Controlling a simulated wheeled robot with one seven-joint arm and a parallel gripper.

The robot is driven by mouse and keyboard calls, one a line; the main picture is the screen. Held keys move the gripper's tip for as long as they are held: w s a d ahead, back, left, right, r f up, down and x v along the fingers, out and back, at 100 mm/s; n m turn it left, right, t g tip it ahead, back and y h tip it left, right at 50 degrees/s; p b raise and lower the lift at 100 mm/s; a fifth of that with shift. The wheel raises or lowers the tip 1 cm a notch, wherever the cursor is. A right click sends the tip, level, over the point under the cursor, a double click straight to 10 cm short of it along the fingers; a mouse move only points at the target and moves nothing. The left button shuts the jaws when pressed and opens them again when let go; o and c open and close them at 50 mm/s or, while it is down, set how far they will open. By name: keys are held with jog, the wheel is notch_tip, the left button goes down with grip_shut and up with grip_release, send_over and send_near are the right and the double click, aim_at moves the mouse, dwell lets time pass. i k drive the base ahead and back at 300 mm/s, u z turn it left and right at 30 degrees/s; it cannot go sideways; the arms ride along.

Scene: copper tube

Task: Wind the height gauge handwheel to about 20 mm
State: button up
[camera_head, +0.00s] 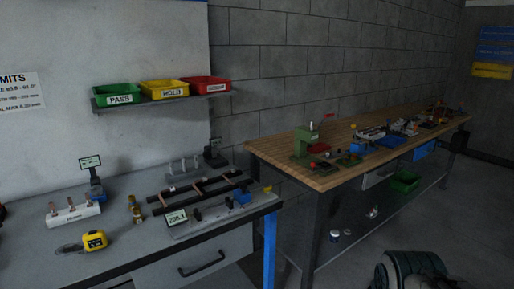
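I cannot say for certain which item is the height gauge. A small upright stand with a lit display (91,162) and a blue body is on the grey bench (130,258) at the left. A dark upright device (213,154) stands at the bench's back right, near the wall. No handwheel or scale reading can be made out on either. A brass-coloured upright piece (136,209) stands at the middle of the bench. My gripper is not in view.
PASS, HOLD and red bins (206,84) sit above. A wooden bench (290,158) stands right.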

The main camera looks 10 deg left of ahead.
aim_at(207, 155)
jog(key=z, duration=0.2)
jog(key=i, duration=0.9)
jog(key=u, duration=0.6)
jog(key=i, duration=0.85)
jog(key=u, duration=0.6)
